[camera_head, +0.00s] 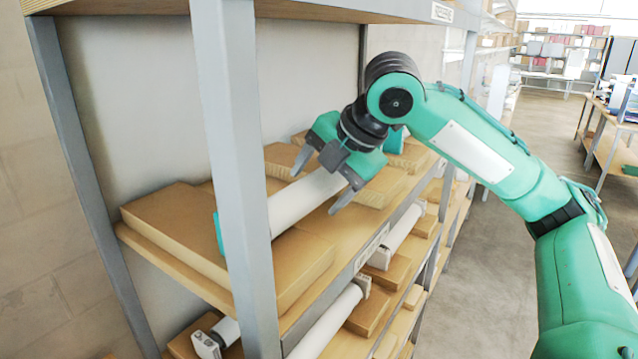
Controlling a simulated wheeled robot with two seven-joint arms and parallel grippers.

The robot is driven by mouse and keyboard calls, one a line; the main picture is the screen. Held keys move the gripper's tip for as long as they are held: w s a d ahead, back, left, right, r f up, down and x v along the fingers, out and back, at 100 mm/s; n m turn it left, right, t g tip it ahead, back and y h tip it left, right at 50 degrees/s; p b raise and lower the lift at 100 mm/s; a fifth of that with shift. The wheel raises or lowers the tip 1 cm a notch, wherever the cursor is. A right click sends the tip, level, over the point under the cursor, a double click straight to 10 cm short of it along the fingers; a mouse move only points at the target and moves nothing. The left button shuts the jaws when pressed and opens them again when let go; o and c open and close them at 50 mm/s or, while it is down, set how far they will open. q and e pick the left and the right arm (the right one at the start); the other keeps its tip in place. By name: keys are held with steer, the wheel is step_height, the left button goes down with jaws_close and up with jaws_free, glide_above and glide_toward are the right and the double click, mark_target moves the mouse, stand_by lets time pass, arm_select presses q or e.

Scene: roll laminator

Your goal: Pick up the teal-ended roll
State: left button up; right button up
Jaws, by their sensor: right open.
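The teal-ended roll (297,201) is a long white cylinder lying on top of wooden blocks on the middle shelf. One teal end (219,232) shows at the left, partly behind the grey shelf post, and the other teal end (396,141) shows behind my right gripper. My right gripper (315,192) is open over the middle of the roll, with one finger on each side of it. I cannot tell whether the fingers touch the roll. My left gripper is not in view.
A grey upright post (233,130) stands in front of the roll's left part. An upper shelf (330,8) is above. Other white rolls with light grey ends, such as one (328,325), lie on the shelf below. The aisle floor (500,190) at right is clear.

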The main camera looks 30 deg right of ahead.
steer(key=c, duration=1.3)
steer(key=shift+r, duration=0.1)
steer(key=shift+c, duration=0.7)
